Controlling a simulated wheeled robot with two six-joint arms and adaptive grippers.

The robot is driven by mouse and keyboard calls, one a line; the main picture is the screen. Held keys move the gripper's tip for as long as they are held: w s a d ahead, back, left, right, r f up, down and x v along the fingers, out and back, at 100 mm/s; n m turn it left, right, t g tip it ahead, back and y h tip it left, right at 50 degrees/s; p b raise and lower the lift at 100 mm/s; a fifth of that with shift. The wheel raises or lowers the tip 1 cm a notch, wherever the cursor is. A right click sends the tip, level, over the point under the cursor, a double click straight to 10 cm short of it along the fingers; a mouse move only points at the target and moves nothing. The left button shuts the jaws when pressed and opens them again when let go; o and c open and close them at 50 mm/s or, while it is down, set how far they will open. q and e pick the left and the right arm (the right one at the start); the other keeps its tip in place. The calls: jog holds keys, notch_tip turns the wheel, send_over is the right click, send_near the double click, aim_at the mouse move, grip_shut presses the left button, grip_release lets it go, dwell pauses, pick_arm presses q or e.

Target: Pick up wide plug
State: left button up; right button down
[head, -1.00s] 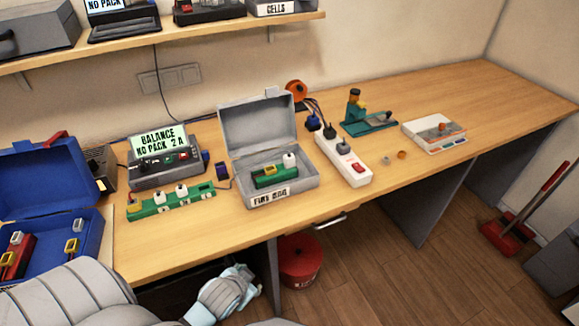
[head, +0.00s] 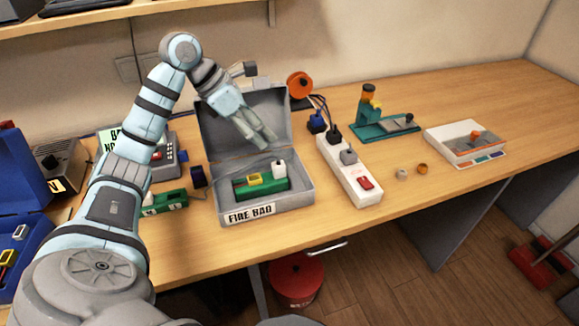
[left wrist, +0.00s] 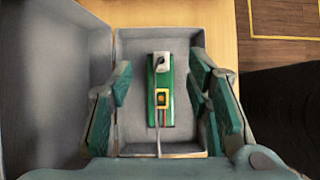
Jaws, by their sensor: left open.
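In the head view, a small green battery pack (head: 271,186) lies in the open grey box (head: 299,196) labelled FIRE BAG. It has a white plug (head: 279,169) at its right end and a yellow connector (head: 254,178) to the left. I cannot tell which is the wide plug. My left gripper (head: 262,140) is open above the box, pointing down. In the left wrist view the open fingers (left wrist: 161,82) are on both sides of the pack (left wrist: 153,110), apart from it, with the white plug (left wrist: 161,60) and yellow connector (left wrist: 162,98) between them. My right gripper is not in view.
The box's raised lid (head: 221,120) stands behind the pack. A blue case (head: 30,215) is at the left.

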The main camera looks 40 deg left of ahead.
pick_arm(q)
jog(key=a, duration=0.1)
send_near(278, 163)
jog(key=x, duration=0.3)
jog(key=shift+y, duration=0.3)
jog(key=x, duration=0.7)
jog(key=shift+d, duration=0.2)
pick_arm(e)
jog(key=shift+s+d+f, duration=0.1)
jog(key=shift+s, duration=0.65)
pick_arm(q)
jog(key=shift+d, duration=0.1)
jog(key=shift+c, duration=0.6)
jog(key=c, duration=0.9)
